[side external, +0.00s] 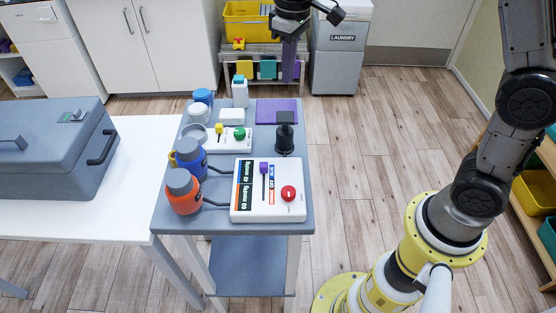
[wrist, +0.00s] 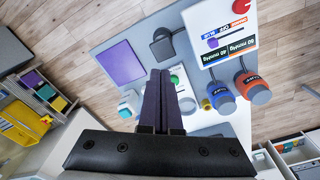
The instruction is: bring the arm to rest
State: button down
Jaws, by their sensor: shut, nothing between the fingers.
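My gripper (side external: 290,78) hangs at the top of the side view, above and beyond the far end of the grey cart (side external: 217,230). In the wrist view its two dark fingers (wrist: 160,74) are together with nothing between them. On the cart a white control box (side external: 268,206) has a red button (side external: 288,193) and a purple slider knob (side external: 264,167). Blue (side external: 190,160) and orange (side external: 184,193) bottles with grey caps stand at its left, by dark hoses. My gripper touches none of these.
A black upright piece (side external: 284,138), a purple pad (side external: 277,111) and a small panel with yellow and green knobs (side external: 231,139) are on the cart. A grey case (side external: 50,150) sits on the white table (side external: 70,222) at left. A laundry bin (side external: 341,62) stands behind.

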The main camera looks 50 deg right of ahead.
jog(key=s+d+r+m+t, duration=0.1)
jog(key=s+d+r+t, duration=0.1)
jog(key=s+r, duration=0.35)
jog(key=s+d+r+t, duration=0.1)
jog(key=s+d+r, duration=0.15)
jog(key=s, duration=0.65)
jog(key=s+f+m+t, duration=0.1)
jog(key=s+f+t, duration=0.1)
jog(key=s+f, duration=0.4)
jog(key=s, duration=0.4)
jog(key=shift+s+m, duration=0.25)
jog(key=shift+m, duration=0.15)
jog(key=shift+d, duration=0.1)
